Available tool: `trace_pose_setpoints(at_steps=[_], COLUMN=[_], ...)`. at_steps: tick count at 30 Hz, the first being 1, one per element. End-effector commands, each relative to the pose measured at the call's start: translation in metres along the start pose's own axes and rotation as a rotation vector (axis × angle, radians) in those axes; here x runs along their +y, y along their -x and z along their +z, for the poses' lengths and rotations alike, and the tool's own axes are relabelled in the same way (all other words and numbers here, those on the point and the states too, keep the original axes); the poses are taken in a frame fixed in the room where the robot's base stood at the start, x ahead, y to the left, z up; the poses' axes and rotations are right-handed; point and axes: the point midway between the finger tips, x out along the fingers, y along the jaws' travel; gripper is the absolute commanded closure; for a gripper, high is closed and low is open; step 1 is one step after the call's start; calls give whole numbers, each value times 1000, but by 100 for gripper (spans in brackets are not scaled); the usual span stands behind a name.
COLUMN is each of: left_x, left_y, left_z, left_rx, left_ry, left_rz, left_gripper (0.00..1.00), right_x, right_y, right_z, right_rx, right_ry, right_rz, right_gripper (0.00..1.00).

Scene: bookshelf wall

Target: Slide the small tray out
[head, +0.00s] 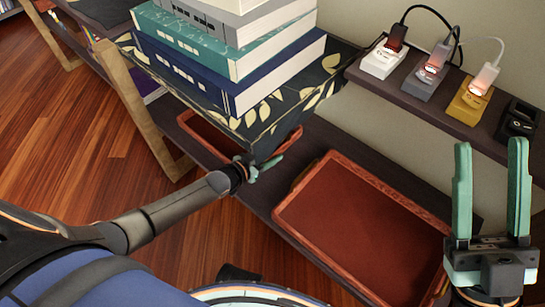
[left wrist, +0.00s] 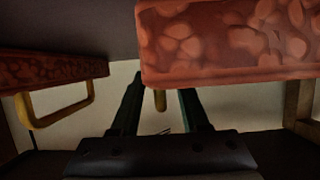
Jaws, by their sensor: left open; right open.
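The small tray (head: 212,139) is red-brown and lies on the low dark shelf, largely hidden under the patterned box. My left gripper (head: 262,168) is at its near right corner in the head view. In the left wrist view the open fingers (left wrist: 160,92) stand either side of the end of a brass-coloured handle (left wrist: 160,100), under a red-brown tray edge (left wrist: 230,50); contact cannot be told. My right gripper (head: 490,145) is open, empty and raised at the right.
A larger red-brown tray (head: 365,230) lies right of the small one. The patterned box (head: 290,105) carries stacked books (head: 225,65). Chargers stand on the upper right shelf (head: 435,98). The left wrist view shows another handled tray edge (left wrist: 55,68). Wooden floor (head: 70,130) is open at left.

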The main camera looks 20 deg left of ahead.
Motion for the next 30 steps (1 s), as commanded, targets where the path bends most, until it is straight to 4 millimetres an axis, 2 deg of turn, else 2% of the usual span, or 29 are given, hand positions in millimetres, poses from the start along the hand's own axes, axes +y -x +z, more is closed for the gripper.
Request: trace_pose_setpoints(at_steps=[1,5,15,27,30], left_x=[0,0,0,0,0], left_y=[-7,-14,-16,-15,-15], left_z=[2,1,0,0,0], left_rx=[1,0,-1,-1,-1], left_ry=[0,1,1,0,0], left_rz=[0,0,0,0,0], left_gripper=[55,55,55,100,100], right_x=[-3,-5,-5,-4,-4], right_y=[4,6,6,5,5], right_z=[4,7,7,6,6], right_rx=[-2,-8,-7,-2,-2], right_ry=[-8,-13,-13,-11,-11], right_rz=[-4,-12,-15,-11,-10], right_gripper=[50,50,50,50,50])
